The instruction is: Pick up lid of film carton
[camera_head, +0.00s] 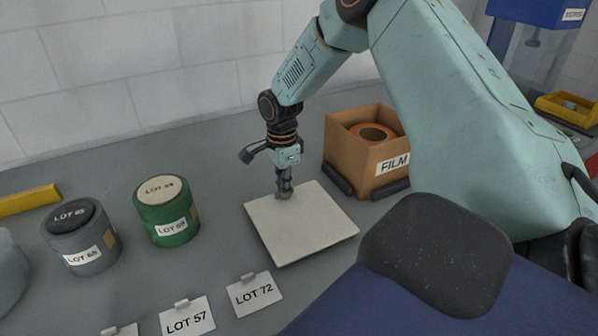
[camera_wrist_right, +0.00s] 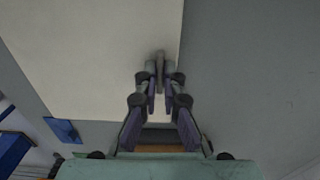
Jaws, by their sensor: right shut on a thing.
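The carton lid (camera_head: 302,226) is a flat, pale, square board in the middle of the head view. It also fills the upper left of the right wrist view (camera_wrist_right: 90,50). My right gripper (camera_head: 284,192) points down at the lid's far edge, and its fingers are shut on a small grey knob there. In the right wrist view the fingertips (camera_wrist_right: 160,80) close around that knob. I cannot tell whether the lid is clear of the table. The brown film carton (camera_head: 352,170), marked FILM, stands open behind and to the right, with an orange-rimmed roll inside. My left gripper is not in view.
A green LOT 59 drum (camera_head: 166,222) and a grey drum (camera_head: 82,250) stand at the left. Label cards LOT 57 (camera_head: 187,318) and LOT 72 (camera_head: 254,294) stand in front. A yellow bar (camera_head: 28,200) lies far left. A blue machine (camera_head: 535,50) stands back right.

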